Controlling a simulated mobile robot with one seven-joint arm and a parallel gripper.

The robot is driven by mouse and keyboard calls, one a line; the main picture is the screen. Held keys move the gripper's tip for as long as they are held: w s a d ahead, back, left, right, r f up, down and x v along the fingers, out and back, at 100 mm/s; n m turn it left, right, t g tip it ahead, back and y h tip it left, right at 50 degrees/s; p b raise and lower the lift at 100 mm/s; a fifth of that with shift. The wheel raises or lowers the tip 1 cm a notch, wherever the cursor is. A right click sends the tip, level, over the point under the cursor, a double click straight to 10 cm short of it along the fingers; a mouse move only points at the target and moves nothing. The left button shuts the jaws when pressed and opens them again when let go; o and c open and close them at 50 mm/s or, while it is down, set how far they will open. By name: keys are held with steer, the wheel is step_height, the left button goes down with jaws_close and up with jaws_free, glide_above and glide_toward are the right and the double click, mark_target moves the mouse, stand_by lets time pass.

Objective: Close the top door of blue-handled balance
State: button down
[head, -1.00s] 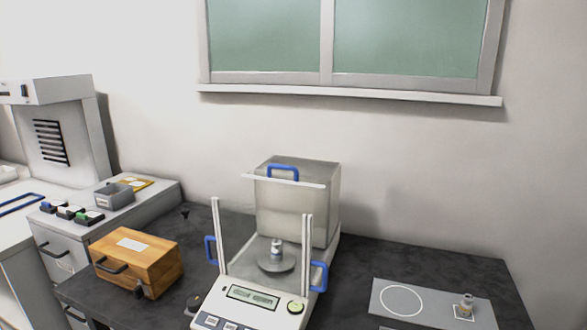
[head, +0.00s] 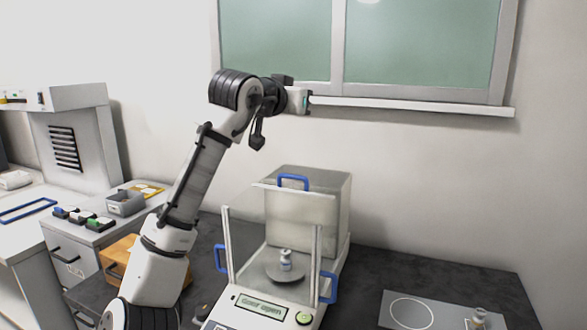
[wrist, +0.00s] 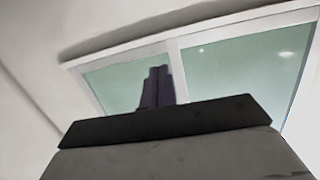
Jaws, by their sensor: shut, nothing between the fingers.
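The blue-handled balance (head: 262,307) stands on the dark table in the head view. Its top door (head: 315,182), with a blue handle (head: 292,180), sits toward the back, and the space above the front posts looks uncovered. Blue side handles (head: 327,288) show at left and right. A small vial (head: 286,260) stands on the round pan. My gripper (head: 307,101) is raised above and behind the balance, apart from it, in front of the window sill. In the wrist view its dark fingers (wrist: 157,88) are together and empty, against the window.
A grey plate (head: 440,310) with a white circle and a small weight (head: 479,318) lies at right. A wooden box (head: 120,255) is partly hidden behind my arm at left. A grey bin (head: 125,203) stands on the cabinet. The wall and window sill (head: 420,104) are behind.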

step_height(320, 180, down, 5)
steer(key=w+g+y, duration=0.1)
steer(key=g+y, duration=0.2)
steer(key=g, duration=0.1)
steer(key=n+g+y+p, duration=0.1)
steer(key=n+g+p, duration=0.1)
steer(key=g+p, duration=0.1)
glide_above(294, 187)
steer(key=w+d, duration=0.1)
steer(key=w, duration=0.2)
steer(key=f, duration=0.9)
steer(key=shift+s+d+f, duration=0.1)
steer(key=shift+s+f, duration=0.1)
steer(key=s, duration=0.1)
steer(key=s+a, duration=0.1)
steer(key=shift+s+a+f, duration=0.1)
steer(key=shift+s+f, duration=0.2)
steer(key=shift+s+a+f, duration=0.1)
steer(key=shift+s+f, duration=0.15)
steer(key=shift+s, duration=0.3)
steer(key=shift+s, duration=0.1)
